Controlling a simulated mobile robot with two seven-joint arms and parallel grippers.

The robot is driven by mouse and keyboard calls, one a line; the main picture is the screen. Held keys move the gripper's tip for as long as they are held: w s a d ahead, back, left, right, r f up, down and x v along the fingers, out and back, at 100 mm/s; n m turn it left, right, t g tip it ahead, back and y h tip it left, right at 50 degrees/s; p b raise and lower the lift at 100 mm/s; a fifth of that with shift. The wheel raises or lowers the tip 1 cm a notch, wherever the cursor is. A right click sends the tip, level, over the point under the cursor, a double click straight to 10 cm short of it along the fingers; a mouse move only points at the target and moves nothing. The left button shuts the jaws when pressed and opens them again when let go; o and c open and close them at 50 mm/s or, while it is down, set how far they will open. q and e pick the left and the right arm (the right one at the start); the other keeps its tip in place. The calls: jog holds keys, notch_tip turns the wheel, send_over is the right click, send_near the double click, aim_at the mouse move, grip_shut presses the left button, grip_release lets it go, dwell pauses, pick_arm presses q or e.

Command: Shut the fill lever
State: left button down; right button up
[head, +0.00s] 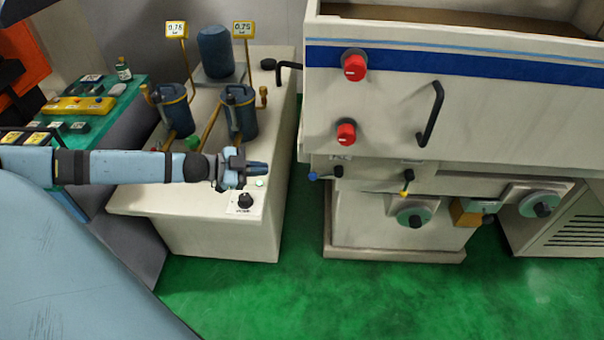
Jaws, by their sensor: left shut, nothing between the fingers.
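My left gripper (264,169) is shut and empty. It points right, over the front part of the white dielectric unit (190,224), near its black knob (246,201). Small levers sit on the machine front to the right: one with a blue tip (313,176) and one with a yellow tip (404,192), pointing downward. My right gripper is not in view.
The machine tank (400,72) has red knobs (354,67) and a black door handle (431,115). A gap with green floor (297,215) separates unit and machine.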

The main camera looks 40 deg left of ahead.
pick_arm(q)
jog(key=p, duration=0.2)
send_near(313, 175)
jog(key=w+d+r, duration=0.2)
jog(key=d, duration=0.1)
jog(key=w+f, duration=0.1)
jog(key=f, duration=0.1)
jog(key=w+d+f, duration=0.1)
jog(key=w+f, duration=0.1)
dwell(0.4)
